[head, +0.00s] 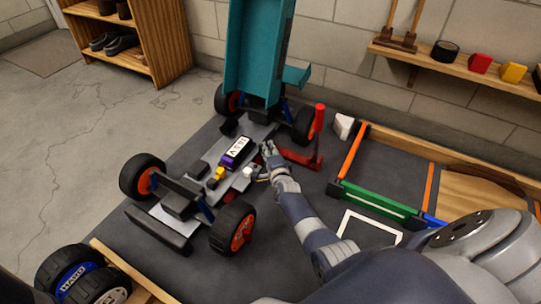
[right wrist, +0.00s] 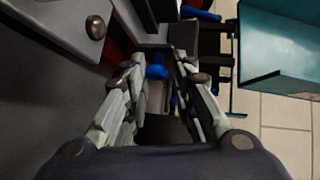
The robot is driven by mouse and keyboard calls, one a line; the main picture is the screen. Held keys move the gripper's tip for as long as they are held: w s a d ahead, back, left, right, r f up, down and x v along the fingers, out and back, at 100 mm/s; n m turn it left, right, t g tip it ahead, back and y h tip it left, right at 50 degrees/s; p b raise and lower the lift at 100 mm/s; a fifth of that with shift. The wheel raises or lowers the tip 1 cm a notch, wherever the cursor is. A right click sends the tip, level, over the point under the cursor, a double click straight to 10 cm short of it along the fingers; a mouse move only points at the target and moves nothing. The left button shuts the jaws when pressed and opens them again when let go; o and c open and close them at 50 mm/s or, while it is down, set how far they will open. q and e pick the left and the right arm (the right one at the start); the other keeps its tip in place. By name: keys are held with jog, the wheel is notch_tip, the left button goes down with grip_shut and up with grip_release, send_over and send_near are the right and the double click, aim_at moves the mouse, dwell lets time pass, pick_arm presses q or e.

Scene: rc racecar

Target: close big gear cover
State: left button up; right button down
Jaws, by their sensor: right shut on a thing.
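The RC racecar chassis (head: 203,174) stands on the grey mat with its orange-hubbed wheels on. Its teal body shell (head: 251,55) is tilted up at the far end. My right gripper (head: 267,155) is at the chassis's right side, beside the purple-and-white battery (head: 236,152) and a small white part (head: 249,172). In the right wrist view, its two fingers (right wrist: 158,65) are closed in on a dark part of the car; the grip point is partly hidden. I cannot clearly make out the big gear cover. My left gripper is not in view.
A wooden tray edge with orange and green strips (head: 380,202) is to the right. Loose wheels (head: 75,275) sit at the lower left. The wall shelf (head: 435,62) holds small items.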

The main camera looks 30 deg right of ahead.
jog(key=shift+s+f, duration=0.15)
jog(key=shift+f, duration=0.3)
jog(key=c, duration=1.5)
grip_release()
jog(key=shift+o, duration=0.2)
jog(key=shift+r, duration=0.15)
jog(key=shift+r, duration=0.1)
